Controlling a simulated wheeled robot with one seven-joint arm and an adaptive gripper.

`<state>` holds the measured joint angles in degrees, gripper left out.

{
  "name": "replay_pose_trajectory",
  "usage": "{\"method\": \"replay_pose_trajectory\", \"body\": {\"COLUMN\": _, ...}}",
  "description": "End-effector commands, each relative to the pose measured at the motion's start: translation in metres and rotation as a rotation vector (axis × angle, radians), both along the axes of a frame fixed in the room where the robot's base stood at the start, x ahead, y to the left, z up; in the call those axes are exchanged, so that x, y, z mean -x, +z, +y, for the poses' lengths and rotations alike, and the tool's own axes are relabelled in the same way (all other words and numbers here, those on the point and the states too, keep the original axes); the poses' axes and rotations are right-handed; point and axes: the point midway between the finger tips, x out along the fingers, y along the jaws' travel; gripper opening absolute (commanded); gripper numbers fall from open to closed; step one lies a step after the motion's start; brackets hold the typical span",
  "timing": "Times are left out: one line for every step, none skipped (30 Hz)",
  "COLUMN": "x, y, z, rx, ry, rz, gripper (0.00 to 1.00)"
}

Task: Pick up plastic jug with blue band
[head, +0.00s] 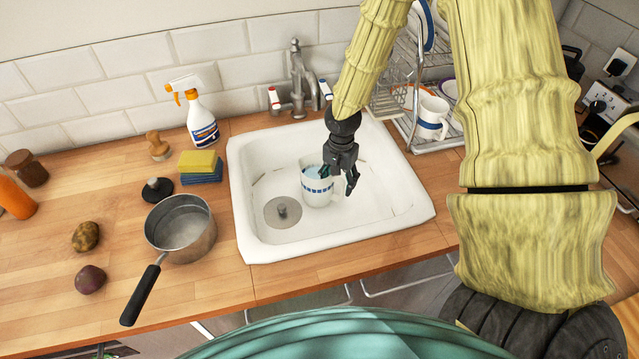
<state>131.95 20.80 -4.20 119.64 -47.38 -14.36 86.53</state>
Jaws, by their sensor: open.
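A white jug with a blue patterned band (317,192) stands upright in the white sink (270,248), right of the drain. My gripper (339,181) points down at the jug's upper right side, with its fingers spread. It hides part of the jug's rim and right side. I cannot tell whether the fingers touch the jug or are around any part of it. A similar white cup with a blue band (432,119) sits in the dish rack.
The tap (297,80) stands behind the sink, and the metal dish rack (412,146) is at its right. Sponges (200,167), a spray bottle (201,120) and a saucepan (196,245) are on the counter at left. The sink's right part is clear.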

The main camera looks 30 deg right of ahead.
Motion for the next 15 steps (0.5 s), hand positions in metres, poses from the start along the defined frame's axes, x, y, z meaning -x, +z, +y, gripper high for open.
{"method": "replay_pose_trajectory", "body": {"x": -0.0003, "y": -0.0010, "z": 0.0001, "rx": -0.001, "ry": 0.000, "rz": -0.001, "gripper": 0.59}}
{"method": "replay_pose_trajectory", "body": {"x": -0.0003, "y": -0.0017, "z": 0.0002, "rx": -0.001, "ry": 0.000, "rz": -0.001, "gripper": 0.59}}
{"method": "replay_pose_trajectory", "body": {"x": -0.0004, "y": -0.0022, "z": 0.0001, "rx": -0.001, "ry": 0.000, "rz": -0.001, "gripper": 0.59}}
{"method": "replay_pose_trajectory", "body": {"x": -0.0005, "y": -0.0024, "z": 0.0002, "rx": -0.001, "ry": 0.000, "rz": -0.001, "gripper": 0.59}}
{"method": "replay_pose_trajectory", "body": {"x": -0.0005, "y": -0.0025, "z": 0.0002, "rx": -0.001, "ry": 0.000, "rz": -0.001, "gripper": 0.59}}
{"method": "replay_pose_trajectory", "body": {"x": -0.0005, "y": -0.0025, "z": 0.0002, "rx": -0.001, "ry": 0.000, "rz": -0.001, "gripper": 0.59}}
{"method": "replay_pose_trajectory", "body": {"x": -0.0004, "y": -0.0025, "z": 0.0001, "rx": -0.001, "ry": 0.000, "rz": -0.001, "gripper": 0.59}}
{"method": "replay_pose_trajectory", "body": {"x": -0.0004, "y": -0.0025, "z": 0.0001, "rx": -0.001, "ry": 0.000, "rz": -0.001, "gripper": 0.59}}
{"method": "replay_pose_trajectory", "body": {"x": -0.0004, "y": -0.0025, "z": 0.0001, "rx": -0.001, "ry": 0.000, "rz": -0.001, "gripper": 0.59}}
{"method": "replay_pose_trajectory", "body": {"x": -0.0003, "y": -0.0025, "z": 0.0002, "rx": -0.001, "ry": 0.000, "rz": -0.001, "gripper": 0.55}}
{"method": "replay_pose_trajectory", "body": {"x": -0.0003, "y": -0.0025, "z": 0.0002, "rx": -0.001, "ry": 0.000, "rz": -0.001, "gripper": 0.50}}
{"method": "replay_pose_trajectory", "body": {"x": -0.0003, "y": -0.0025, "z": 0.0002, "rx": -0.001, "ry": 0.000, "rz": -0.001, "gripper": 0.43}}
{"method": "replay_pose_trajectory", "body": {"x": -0.0003, "y": -0.0025, "z": 0.0002, "rx": -0.001, "ry": 0.000, "rz": -0.001, "gripper": 0.37}}
{"method": "replay_pose_trajectory", "body": {"x": -0.0003, "y": -0.0025, "z": 0.0002, "rx": -0.001, "ry": 0.000, "rz": -0.001, "gripper": 0.32}}
{"method": "replay_pose_trajectory", "body": {"x": -0.0002, "y": -0.0025, "z": 0.0001, "rx": -0.001, "ry": 0.000, "rz": -0.001, "gripper": 0.24}}
